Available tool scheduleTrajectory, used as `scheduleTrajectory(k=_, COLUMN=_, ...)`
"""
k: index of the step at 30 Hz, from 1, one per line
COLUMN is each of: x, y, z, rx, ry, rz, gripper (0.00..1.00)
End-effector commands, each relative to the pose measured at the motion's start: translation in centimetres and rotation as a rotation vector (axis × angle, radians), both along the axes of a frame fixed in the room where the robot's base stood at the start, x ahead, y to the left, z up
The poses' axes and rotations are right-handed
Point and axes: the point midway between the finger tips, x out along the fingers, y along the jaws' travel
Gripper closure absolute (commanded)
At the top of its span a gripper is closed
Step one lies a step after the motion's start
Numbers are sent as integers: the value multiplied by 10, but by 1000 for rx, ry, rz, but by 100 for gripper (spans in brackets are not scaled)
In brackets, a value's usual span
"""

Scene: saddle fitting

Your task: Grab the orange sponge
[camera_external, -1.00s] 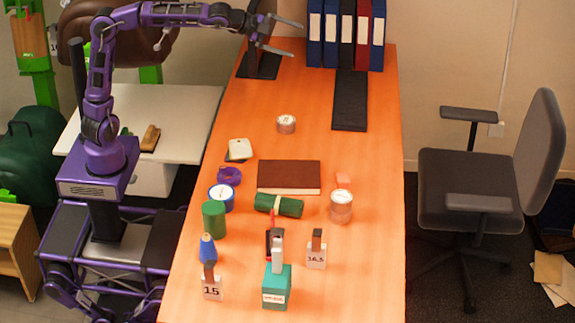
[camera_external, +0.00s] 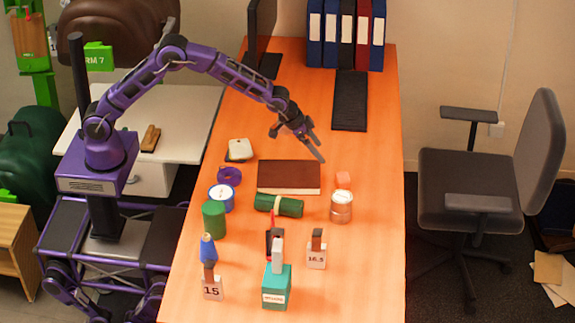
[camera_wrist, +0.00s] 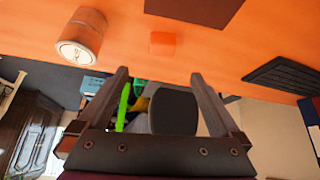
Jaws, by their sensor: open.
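The orange sponge (camera_external: 343,178) is a small block on the orange table, right of the brown book and behind a lidded glass jar. In the wrist view the orange sponge (camera_wrist: 162,43) lies just beyond the fingertips, roughly centred between them. My gripper (camera_external: 317,150) is above the table over the book's far right side, pointing down and right, apart from the sponge. In the wrist view my gripper (camera_wrist: 159,75) has its two fingers spread with nothing between them.
The glass jar (camera_external: 341,208) stands close in front of the sponge. The brown book (camera_external: 288,176) lies left of it. A dark strip (camera_external: 350,100) lies behind, towards several binders (camera_external: 347,32). The table right of the sponge is clear.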

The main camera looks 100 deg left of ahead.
Motion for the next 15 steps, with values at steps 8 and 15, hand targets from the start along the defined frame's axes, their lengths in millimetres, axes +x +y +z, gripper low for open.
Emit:
scheduleTrajectory(k=8, x=29, y=6, z=-49, rx=0, ry=1, rz=-2, gripper=0)
scheduleTrajectory(k=15, x=51, y=11, z=-82, rx=1, ry=0, rz=-3, gripper=0)
